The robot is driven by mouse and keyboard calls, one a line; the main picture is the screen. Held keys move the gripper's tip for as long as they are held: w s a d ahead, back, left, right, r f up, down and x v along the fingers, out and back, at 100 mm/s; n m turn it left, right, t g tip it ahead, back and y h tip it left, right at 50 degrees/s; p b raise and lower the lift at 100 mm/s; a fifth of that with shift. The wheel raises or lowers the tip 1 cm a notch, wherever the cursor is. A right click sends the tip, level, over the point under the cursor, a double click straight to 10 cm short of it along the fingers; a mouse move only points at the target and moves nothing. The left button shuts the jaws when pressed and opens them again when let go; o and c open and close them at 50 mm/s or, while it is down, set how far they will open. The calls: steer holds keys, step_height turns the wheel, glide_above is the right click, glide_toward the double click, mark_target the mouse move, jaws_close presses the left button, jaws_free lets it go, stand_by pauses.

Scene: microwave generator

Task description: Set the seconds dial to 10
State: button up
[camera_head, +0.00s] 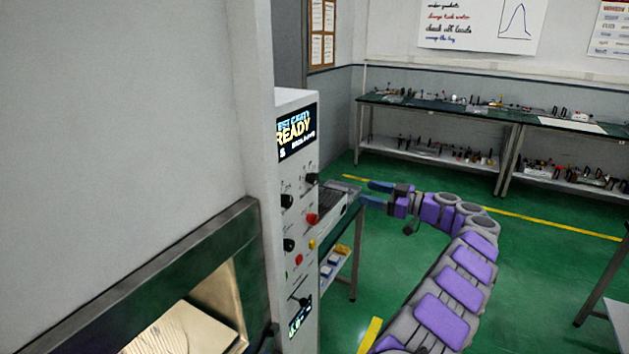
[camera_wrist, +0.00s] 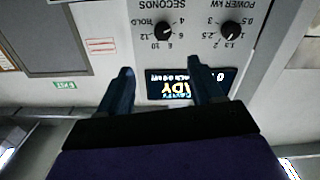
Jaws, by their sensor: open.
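The seconds dial (camera_wrist: 162,31) is a round black knob on the white control panel (camera_wrist: 120,22). In the wrist view it appears upside down, with the word SECONDS and numbers around it. I cannot surely read its setting. In the head view it is the upper right knob (camera_head: 312,179), below the screen. My gripper (camera_head: 372,193) is to the right of the panel, with its fingers towards it. In the wrist view my gripper (camera_wrist: 160,68) is open and empty, its two fingers apart. The dial lies beyond the fingertips, roughly in line with the gap, not touched.
A POWER kW dial (camera_wrist: 231,29) sits beside the seconds dial. The lit screen (camera_head: 296,131) reads READY. A red button (camera_head: 312,218) and other knobs are lower on the panel. A workbench (camera_head: 440,106) runs along the back wall. Green floor (camera_head: 400,171) is clear behind my arm.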

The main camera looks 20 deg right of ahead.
glide_toward(317, 179)
steer(key=w+a, duration=0.1)
steer(key=a, duration=0.1)
steer(key=x, duration=0.3)
steer(key=d+x, duration=0.1)
steer(key=x, duration=0.1)
steer(key=shift+w+a+f+b, duration=0.1)
steer(key=shift+w+f+b, duration=0.05)
steer(key=shift+w+b, duration=0.3)
steer(key=shift+w+a, duration=0.3)
steer(key=shift+w, duration=0.4)
steer(key=shift+w+a, duration=0.2)
steer(key=shift+a, duration=0.6)
steer(key=shift+d, duration=0.45)
steer(key=c, duration=0.5)
steer(key=shift+s+a, duration=0.1)
steer(key=shift+a, duration=0.1)
steer(key=c, duration=0.6)
